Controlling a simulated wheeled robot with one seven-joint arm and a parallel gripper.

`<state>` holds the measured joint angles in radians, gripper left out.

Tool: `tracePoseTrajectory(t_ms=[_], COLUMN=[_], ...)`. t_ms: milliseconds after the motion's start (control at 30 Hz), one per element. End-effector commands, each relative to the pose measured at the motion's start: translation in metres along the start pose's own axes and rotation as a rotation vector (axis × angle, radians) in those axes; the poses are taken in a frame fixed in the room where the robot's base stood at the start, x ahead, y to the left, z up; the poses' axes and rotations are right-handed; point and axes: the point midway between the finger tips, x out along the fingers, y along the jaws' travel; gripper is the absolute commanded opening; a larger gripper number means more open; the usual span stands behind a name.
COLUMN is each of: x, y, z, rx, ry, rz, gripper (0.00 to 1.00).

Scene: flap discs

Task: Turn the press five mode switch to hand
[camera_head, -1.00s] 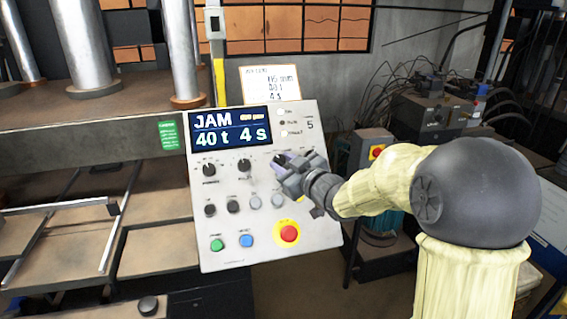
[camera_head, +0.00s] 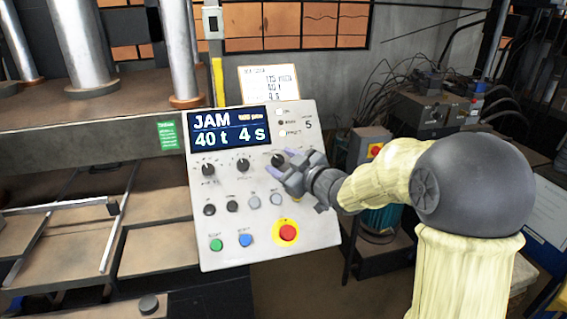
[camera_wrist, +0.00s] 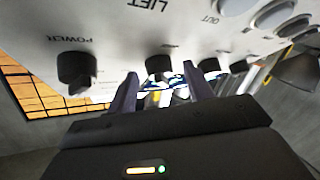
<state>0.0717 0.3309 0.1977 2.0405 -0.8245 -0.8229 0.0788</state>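The grey control panel (camera_head: 318,222) of the press carries the number 5 at its upper right and a screen (camera_head: 229,128) reading JAM, 40 t, 4 s. In the wrist view my gripper (camera_wrist: 162,88) is open below the panel face; a knob labelled POWER (camera_wrist: 77,68) is at left.
A paper note (camera_head: 270,83) stands above the panel. Machinery with cables (camera_head: 432,112) stands behind my arm.

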Motion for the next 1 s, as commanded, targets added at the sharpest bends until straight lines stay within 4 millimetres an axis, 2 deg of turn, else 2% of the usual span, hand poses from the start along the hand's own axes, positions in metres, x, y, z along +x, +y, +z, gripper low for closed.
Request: tracePoseTrajectory(t_ms=[200,367,1000], x=[-0.003,-0.018,-0.143], y=[0.000,0.001,0.000], z=[0.001,0.001,0.001], rx=[0.000,-0.001,-0.002], ry=[-0.001,-0.002,-0.001], rz=[0.001,0.003,0.004], gripper=[0.52,0.52,0.52])
